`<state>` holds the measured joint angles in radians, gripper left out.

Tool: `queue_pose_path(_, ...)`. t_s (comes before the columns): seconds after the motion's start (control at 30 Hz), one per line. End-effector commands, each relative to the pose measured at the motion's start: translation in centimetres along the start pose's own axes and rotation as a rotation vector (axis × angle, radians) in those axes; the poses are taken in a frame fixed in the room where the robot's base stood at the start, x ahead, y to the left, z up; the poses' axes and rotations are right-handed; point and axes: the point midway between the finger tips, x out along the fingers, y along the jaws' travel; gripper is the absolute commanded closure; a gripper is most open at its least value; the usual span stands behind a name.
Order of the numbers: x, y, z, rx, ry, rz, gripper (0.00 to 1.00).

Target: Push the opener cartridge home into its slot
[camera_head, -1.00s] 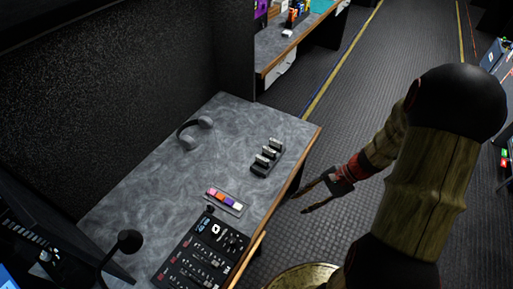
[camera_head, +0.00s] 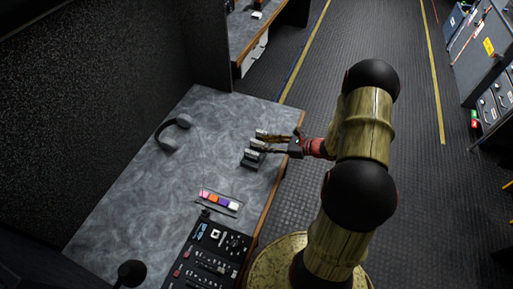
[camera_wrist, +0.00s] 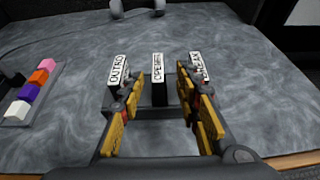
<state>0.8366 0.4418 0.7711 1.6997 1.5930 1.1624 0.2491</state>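Three dark cartridges with white labels stand side by side in a dark rack (camera_head: 247,164) near the desk's right edge. In the wrist view the opener cartridge (camera_wrist: 158,68) is the middle one, facing me between my fingers. The cartridge marked OUTRO (camera_wrist: 118,68) is to its left. A third cartridge (camera_wrist: 196,64), its label partly covered, is to its right. My gripper (camera_wrist: 159,85) is open, with one yellow finger on each side, overlapping the outer cartridges in view. In the head view my gripper (camera_head: 260,140) reaches over the rack from the right. Contact and the opener's depth are unclear.
The grey desk (camera_head: 130,180) has headphones (camera_head: 172,133) at the back, a strip of coloured blocks (camera_head: 219,202) and a control panel (camera_head: 208,252) nearer. A microphone (camera_head: 131,272) stands at lower left. The desk surface between headphones and rack is clear.

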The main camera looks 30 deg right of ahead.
Motion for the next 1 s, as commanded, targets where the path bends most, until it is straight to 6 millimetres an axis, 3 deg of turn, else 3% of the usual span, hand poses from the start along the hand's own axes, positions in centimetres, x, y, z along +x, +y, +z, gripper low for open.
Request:
queue_pose_path(0.2,3.2,0.3,-0.5,-0.002,0.000,0.004,0.67)
queue_pose_path(0.37,4.6,0.3,-0.3,-0.002,0.000,0.002,0.67)
queue_pose_path(0.63,4.7,0.2,-0.2,-0.001,0.000,0.001,0.67)
queue_pose_path(1.0,4.7,0.2,-0.3,-0.002,0.000,0.001,0.88)
